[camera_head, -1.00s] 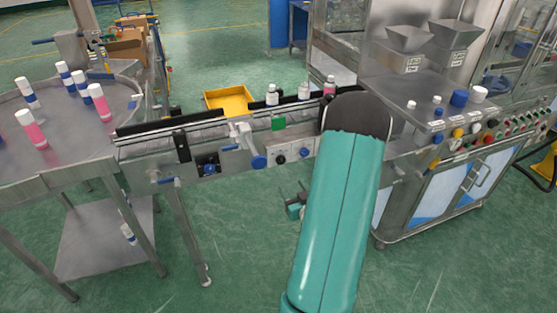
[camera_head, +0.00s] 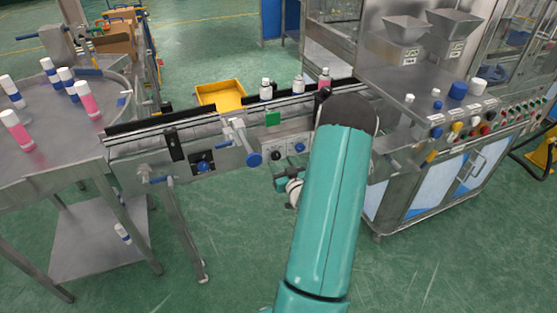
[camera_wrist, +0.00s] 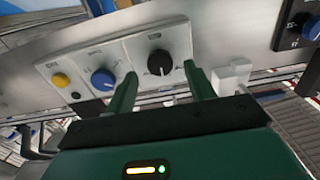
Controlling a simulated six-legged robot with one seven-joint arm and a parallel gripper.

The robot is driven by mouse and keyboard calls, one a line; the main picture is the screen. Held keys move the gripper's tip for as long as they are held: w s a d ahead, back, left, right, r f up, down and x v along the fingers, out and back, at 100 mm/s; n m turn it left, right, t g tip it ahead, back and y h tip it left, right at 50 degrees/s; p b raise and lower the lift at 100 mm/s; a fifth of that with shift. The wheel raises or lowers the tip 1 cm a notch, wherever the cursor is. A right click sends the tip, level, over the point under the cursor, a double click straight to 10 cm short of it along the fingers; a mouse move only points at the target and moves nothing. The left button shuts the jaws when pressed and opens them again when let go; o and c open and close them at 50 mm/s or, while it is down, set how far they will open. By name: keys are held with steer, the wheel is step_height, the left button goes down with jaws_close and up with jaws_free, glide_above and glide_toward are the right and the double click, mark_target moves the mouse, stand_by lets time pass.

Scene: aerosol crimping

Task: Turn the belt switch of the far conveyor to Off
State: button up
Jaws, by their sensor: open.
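A white control panel (camera_head: 288,146) sits on the side of the conveyor. In the wrist view it carries a black rotary knob (camera_wrist: 159,62), a blue knob (camera_wrist: 103,79) and a yellow button (camera_wrist: 60,80). My gripper (camera_wrist: 161,74) is open, with its two green fingers on either side of the black knob and a gap on each side. The knob's marks are too small to read, so I cannot tell its setting. In the head view my gripper (camera_head: 286,178) is just below the panel, partly hidden by my arm.
A dark switch box with a blue knob (camera_head: 203,166) is further left on the conveyor (camera_head: 190,138). A blue-ended clamp (camera_head: 252,158) sticks out between it and the panel. Bottles (camera_head: 265,90) stand on the belt. The machine cabinet (camera_head: 430,180) is on the right.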

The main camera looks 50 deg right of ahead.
mark_target(276, 155)
steer(key=shift+x, duration=1.45)
steer(key=c, duration=1)
steer(key=shift+a+n, duration=0.1)
steer(key=shift+n, duration=0.3)
steer(key=n, duration=0.9)
